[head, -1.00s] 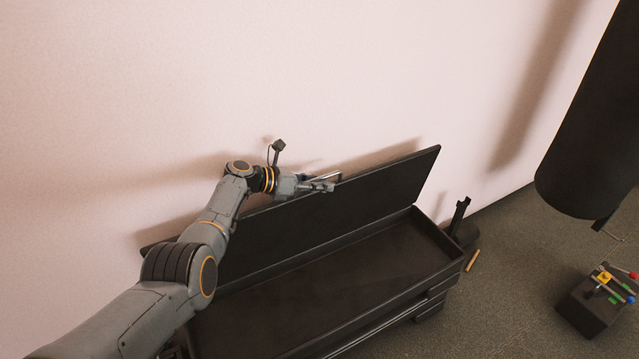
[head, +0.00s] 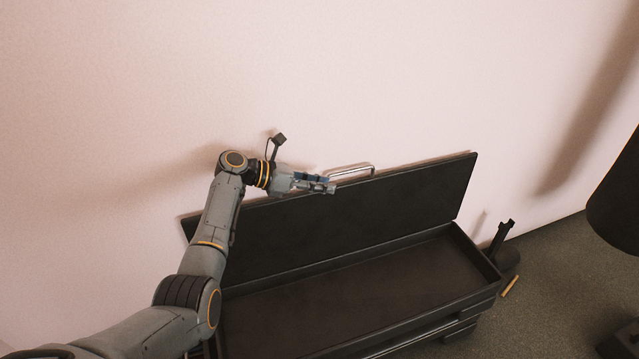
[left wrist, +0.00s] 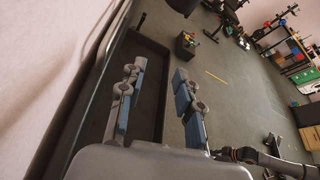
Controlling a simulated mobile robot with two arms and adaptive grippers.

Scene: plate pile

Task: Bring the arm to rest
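My left gripper (head: 328,184) is in front of the raised lid (head: 370,210) of a long black chest, near the lid's top edge and just left of its metal handle (head: 350,168). In the left wrist view its two fingers (left wrist: 158,100) stand apart with nothing between them. The lid leans back near the wall above the open chest (head: 490,268), which looks empty inside. The chest also shows in the left wrist view (left wrist: 150,45). I cannot see my right gripper in the head view.
A pale wall (head: 420,70) stands behind the chest. A dark hanging cylinder (head: 618,205) is at the right. In the left wrist view, a dark box (left wrist: 186,44) stands on open floor.

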